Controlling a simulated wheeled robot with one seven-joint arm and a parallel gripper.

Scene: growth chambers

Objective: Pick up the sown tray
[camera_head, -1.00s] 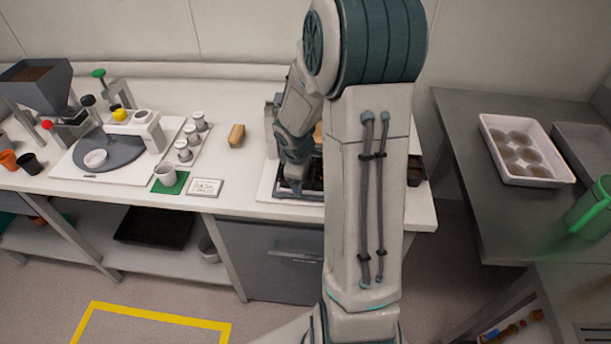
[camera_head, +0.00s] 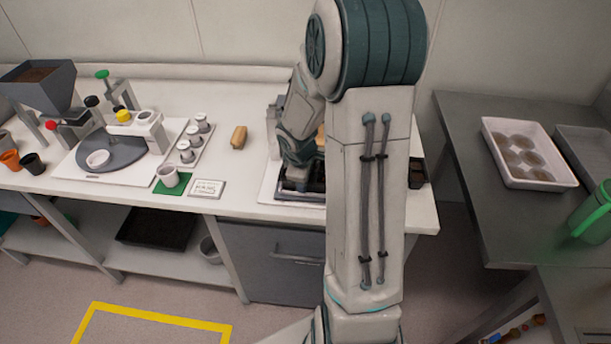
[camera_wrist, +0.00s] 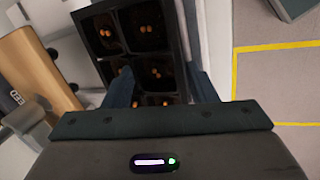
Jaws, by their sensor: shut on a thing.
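The sown tray (camera_wrist: 133,40) is a black tray of square cells with dark soil and small orange seeds in each visible cell. In the wrist view it runs up from between the fingers of my gripper (camera_wrist: 162,88), which is shut on it. In the head view only a dark part of the tray (camera_head: 316,184) shows beside my gripper (camera_head: 296,178), at the bench's front edge. My arm hides the rest of the tray and the fingertips. I cannot tell whether the tray is clear of the white plate under it.
A tan block (camera_head: 239,137), shakers (camera_head: 195,137) and a white cup (camera_head: 168,176) on a green mat stand left on the white bench. A dark hopper (camera_head: 40,87) stands farther left. A grey table (camera_head: 470,170) at right bears a white tray (camera_head: 557,184) of round pots.

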